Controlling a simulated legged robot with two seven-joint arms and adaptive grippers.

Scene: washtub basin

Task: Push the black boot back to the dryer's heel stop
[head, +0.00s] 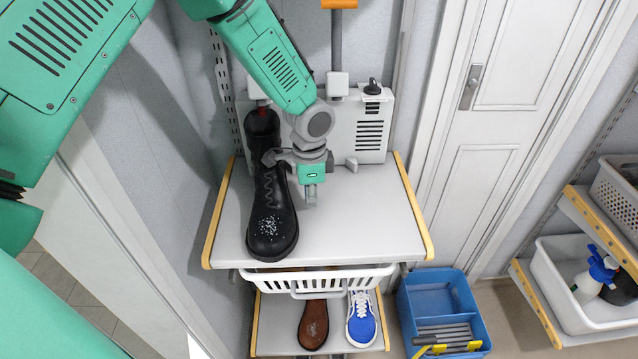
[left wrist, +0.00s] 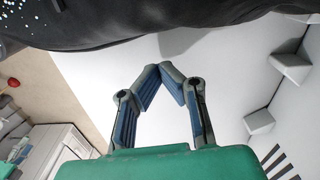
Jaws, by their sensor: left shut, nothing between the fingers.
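The black boot (head: 270,215) stands upright on the left of the grey shelf top, toe to the front, shaft near the white dryer (head: 345,130) at the back. Its dark side fills the top of the left wrist view (left wrist: 120,25). My left gripper (head: 269,157) is shut and empty at the boot's right side; its fingertips meet in the left wrist view (left wrist: 161,68), close to the boot. I cannot tell whether they touch it. A small grey stop (head: 351,163) shows right of my gripper; two pale blocks show in the left wrist view (left wrist: 290,70). The boot's heel is hidden.
The right half of the shelf top (head: 385,215) is clear. Below are a white basket (head: 330,280), a brown shoe (head: 313,325) and a blue shoe (head: 361,318). A blue crate (head: 440,300) stands on the floor at the right. A wall is close on the left.

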